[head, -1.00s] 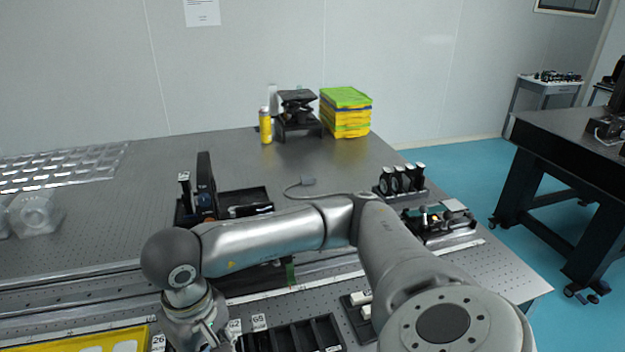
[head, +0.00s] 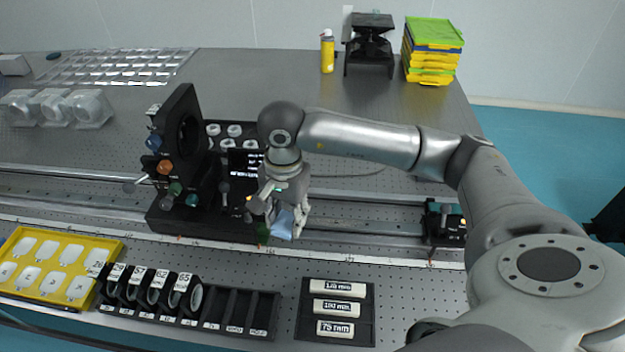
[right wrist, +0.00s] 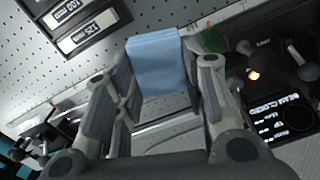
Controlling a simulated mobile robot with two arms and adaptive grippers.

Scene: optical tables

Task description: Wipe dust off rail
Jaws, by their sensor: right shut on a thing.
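My right gripper (head: 284,212) is shut on a folded light blue cloth (head: 283,223). In the right wrist view the cloth (right wrist: 158,65) sits between the two fingers of the gripper (right wrist: 160,90). The cloth hangs over the metal rail (head: 350,214), just right of the black optical mount. The rail (right wrist: 172,122) also shows behind the fingers in the right wrist view. I cannot tell whether the cloth touches the rail, and no dust can be made out. My left gripper is not in view.
A black optical mount with knobs (head: 183,150) stands on the rail to the left. A small black carriage (head: 444,222) sits on the rail to the right. In front are a yellow tray (head: 116,246), a black lens rack (head: 262,308) and a labelled block holder (head: 310,341).

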